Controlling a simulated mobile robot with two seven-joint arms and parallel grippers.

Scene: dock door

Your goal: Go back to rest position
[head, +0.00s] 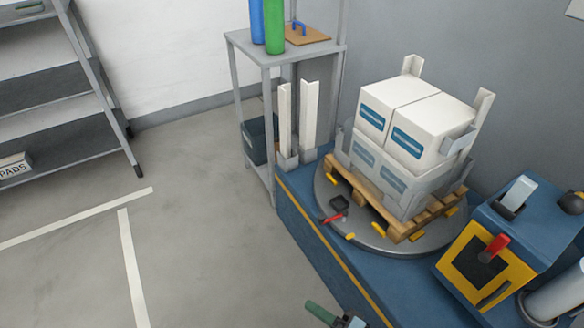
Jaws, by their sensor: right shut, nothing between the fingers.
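My right gripper (338,318) shows only in part at the bottom edge of the head view, left of the blue bench's yellow stripe. It is shut and holds nothing. The rest of my right arm is cut off by the frame. My left gripper is not in view.
A blue bench (330,245) carries a round turntable (378,240) with a wooden pallet (400,222) of wrapped white boxes (415,115). A yellow-and-blue control box (495,255) stands at right. Grey shelves (290,48) stand behind. The floor (200,230) at left is clear.

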